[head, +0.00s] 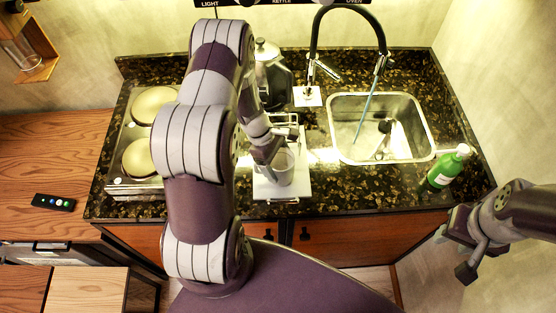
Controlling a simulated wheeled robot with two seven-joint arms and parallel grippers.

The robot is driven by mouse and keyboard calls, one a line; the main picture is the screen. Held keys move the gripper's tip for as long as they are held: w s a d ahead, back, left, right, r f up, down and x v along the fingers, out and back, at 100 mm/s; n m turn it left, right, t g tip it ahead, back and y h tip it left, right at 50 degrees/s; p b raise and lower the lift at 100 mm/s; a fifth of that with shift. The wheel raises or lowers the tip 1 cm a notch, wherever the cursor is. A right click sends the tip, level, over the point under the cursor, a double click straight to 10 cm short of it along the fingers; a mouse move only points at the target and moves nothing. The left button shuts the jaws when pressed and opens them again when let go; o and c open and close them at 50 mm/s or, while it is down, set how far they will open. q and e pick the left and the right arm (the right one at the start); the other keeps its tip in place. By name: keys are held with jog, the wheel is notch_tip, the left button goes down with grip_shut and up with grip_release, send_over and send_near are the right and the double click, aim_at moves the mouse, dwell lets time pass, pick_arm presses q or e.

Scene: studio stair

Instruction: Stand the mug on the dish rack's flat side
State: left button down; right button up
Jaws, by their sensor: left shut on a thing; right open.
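A pale, greyish mug (284,172) is at the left gripper's fingers, over the white flat side of the dish rack (300,184). My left gripper (272,153) is shut on the mug near its upper left. The mug looks roughly upright, but I cannot tell whether its base touches the rack. The rack's wire part (285,119) is at the back, and my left arm hides some of its left side. My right gripper (452,256) is open and empty, in front of the counter at the far right.
A steel sink (338,148) with a black tap (312,50) is right of the rack. A kettle (272,75) stands behind the rack. A green bottle (446,169) is at the right counter edge. A hob with yellowish round plates (137,158) is on the left.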

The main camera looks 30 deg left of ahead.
pick_arm(q)
jog(key=shift+w+f, duration=0.3)
jog(key=shift+s+f, duration=0.1)
jog(key=shift+c, duration=0.7)
grip_release()
jog(key=shift+s, duration=0.15)
